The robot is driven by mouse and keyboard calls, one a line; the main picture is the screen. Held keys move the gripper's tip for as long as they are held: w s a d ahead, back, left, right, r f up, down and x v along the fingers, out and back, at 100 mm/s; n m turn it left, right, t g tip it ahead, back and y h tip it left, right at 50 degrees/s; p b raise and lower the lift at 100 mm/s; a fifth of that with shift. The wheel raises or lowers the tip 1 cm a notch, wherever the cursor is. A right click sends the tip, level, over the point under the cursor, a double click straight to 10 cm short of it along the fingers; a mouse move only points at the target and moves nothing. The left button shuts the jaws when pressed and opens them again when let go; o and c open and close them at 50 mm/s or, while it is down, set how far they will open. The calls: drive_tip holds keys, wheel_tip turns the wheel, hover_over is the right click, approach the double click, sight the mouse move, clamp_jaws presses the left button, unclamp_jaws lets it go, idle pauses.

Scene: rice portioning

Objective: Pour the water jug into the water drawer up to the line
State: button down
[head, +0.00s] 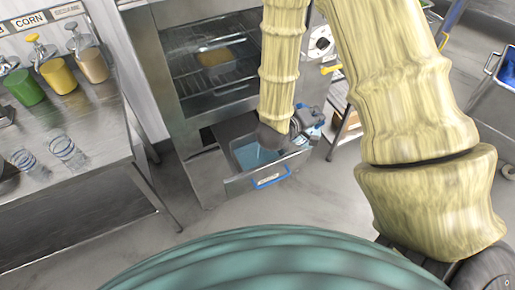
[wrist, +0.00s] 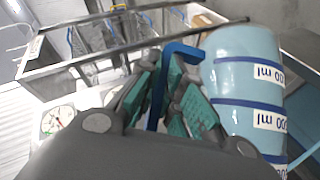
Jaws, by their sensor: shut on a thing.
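My gripper (wrist: 165,95) is shut on the blue handle (wrist: 157,92) of the water jug (wrist: 235,85) in the wrist view. The jug is pale blue, with dark blue bands and white ml labels, and lies right of the fingers. In the head view my gripper (head: 308,122) is at the right rear of the open water drawer (head: 232,187), low in the steel cabinet. The drawer holds a pale blue basin or water (head: 252,155) and has a blue front handle (head: 272,178). My arm hides most of the jug there. The line and any stream cannot be made out.
The steel cabinet (head: 168,60) has an oven-like chamber with a tray above the drawer. A steel counter (head: 105,135) at left carries dispensers and two clear cups. A shelf cart (head: 345,125) stands right of the drawer. The floor in front is clear.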

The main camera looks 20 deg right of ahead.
sight(324, 121)
drive_tip(key=shift+r, duration=0.1)
drive_tip(key=shift+s+d+p, duration=0.1)
drive_tip(key=shift+d+p, duration=0.2)
drive_tip(key=d+f+m+y, duration=0.1)
drive_tip(key=s+d+f+m+y, duration=0.1)
drive_tip(key=y, duration=0.1)
drive_tip(key=shift+d+f+t+b, duration=0.1)
drive_tip(key=shift+t+b, duration=0.2)
drive_tip(key=shift+b, duration=0.05)
drive_tip(key=shift+s+d, duration=0.1)
drive_tip(key=shift+f, duration=0.1)
drive_tip(key=s+d+f+m+t+y+b, duration=0.1)
drive_tip(key=d+f+m+t+y+b, duration=0.1)
drive_tip(key=d+f+y+b, duration=0.1)
drive_tip(key=shift+s+d+f+m+y+b, duration=0.4)
drive_tip(key=shift+f+y, duration=0.6)
drive_tip(key=shift+f, duration=0.45)
drive_tip(key=shift+d+f, duration=0.1)
drive_tip(key=shift+f, duration=0.05)
